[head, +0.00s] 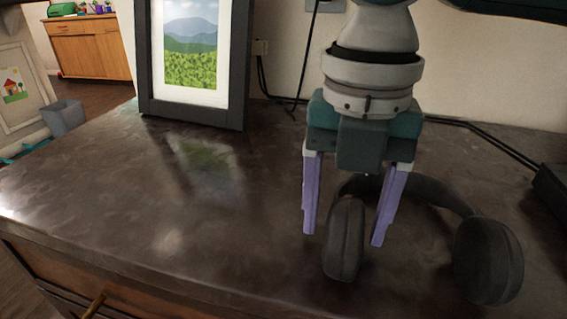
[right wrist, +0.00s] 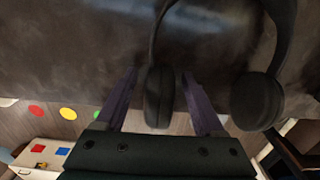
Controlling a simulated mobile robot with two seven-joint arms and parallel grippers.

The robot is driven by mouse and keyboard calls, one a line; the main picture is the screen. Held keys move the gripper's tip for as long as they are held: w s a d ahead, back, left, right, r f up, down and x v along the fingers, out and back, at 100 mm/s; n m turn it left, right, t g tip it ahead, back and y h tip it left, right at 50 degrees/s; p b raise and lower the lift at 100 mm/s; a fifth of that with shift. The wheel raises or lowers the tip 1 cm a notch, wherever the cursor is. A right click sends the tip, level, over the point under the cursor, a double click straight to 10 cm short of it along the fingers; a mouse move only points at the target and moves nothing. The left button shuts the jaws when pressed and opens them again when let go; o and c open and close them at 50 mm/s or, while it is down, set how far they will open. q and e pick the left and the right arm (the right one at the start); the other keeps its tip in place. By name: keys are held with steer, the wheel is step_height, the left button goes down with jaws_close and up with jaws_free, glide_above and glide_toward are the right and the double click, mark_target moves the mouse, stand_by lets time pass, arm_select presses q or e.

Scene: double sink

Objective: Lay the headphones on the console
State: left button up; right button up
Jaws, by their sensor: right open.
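The dark headphones (head: 492,262) rest on the brown console top (head: 120,190), at the right of the head view. Their band arches behind the two ear cups. My right gripper (head: 342,238) points down over the nearer-left ear cup, with its purple fingers spread on either side of it. In the right wrist view, that ear cup of the headphones (right wrist: 159,97) lies between the open fingers (right wrist: 159,73), with no clear contact. The other ear cup is outside the fingers. My left gripper is not in view.
A framed landscape picture (head: 240,70) stands at the back of the console. A black cable (head: 480,132) runs along the wall, and a dark box-like object (head: 552,190) sits at the right edge. The left and middle of the top are clear.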

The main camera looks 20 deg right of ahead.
steer(key=shift+r, duration=0.1)
step_height(320, 180, up, 12)
steer(key=p, duration=0.4)
stand_by(0.3)
